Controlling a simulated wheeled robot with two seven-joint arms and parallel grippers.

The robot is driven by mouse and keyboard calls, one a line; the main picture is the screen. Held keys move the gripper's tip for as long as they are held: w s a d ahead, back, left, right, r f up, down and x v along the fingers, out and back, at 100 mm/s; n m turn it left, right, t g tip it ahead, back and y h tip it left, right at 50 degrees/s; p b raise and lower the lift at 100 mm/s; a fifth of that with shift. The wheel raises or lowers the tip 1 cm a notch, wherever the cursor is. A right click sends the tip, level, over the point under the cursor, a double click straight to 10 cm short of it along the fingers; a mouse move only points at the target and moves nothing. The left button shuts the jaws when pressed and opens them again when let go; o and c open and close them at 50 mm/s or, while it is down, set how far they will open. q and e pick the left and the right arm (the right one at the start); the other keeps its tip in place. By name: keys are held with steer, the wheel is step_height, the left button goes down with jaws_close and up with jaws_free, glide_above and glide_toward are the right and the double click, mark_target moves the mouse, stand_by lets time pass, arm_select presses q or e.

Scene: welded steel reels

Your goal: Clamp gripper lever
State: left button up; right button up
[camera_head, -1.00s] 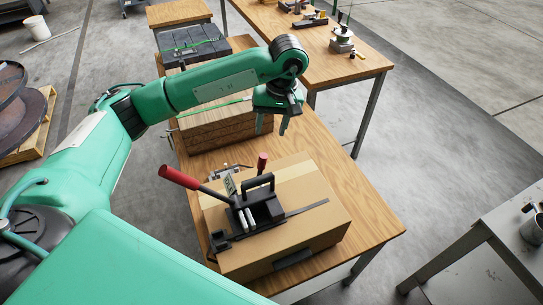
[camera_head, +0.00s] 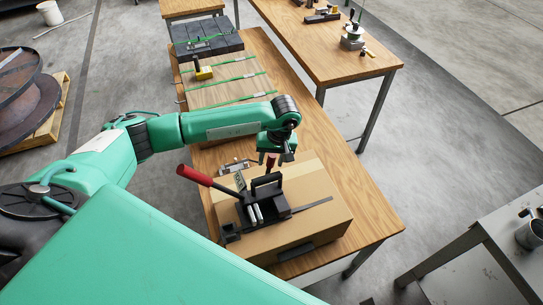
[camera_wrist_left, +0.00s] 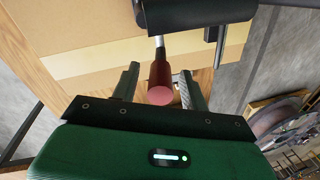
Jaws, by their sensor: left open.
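The strapping tool (camera_head: 262,206) is black and sits on a cardboard box (camera_head: 318,185). Its long lever with a red grip (camera_head: 194,175) sticks out to the left. The shorter gripper lever with a red grip (camera_head: 271,160) points up at the back of the tool. My left gripper (camera_head: 276,160) is above the far side of the box, at this shorter lever. In the left wrist view the red grip (camera_wrist_left: 160,82) lies between the two open fingers (camera_wrist_left: 160,88), with its round end towards the camera. I cannot tell whether a finger touches it. My right gripper is out of view.
A strap (camera_head: 312,205) runs over the box. The box stands on a wooden table (camera_head: 355,215). Behind it lies a strapped wooden stack (camera_head: 228,88) with a yellow and black tool (camera_head: 203,72). A grey table (camera_head: 480,235) stands at the right.

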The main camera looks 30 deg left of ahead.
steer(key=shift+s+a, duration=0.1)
arm_select(q)
jaws_close()
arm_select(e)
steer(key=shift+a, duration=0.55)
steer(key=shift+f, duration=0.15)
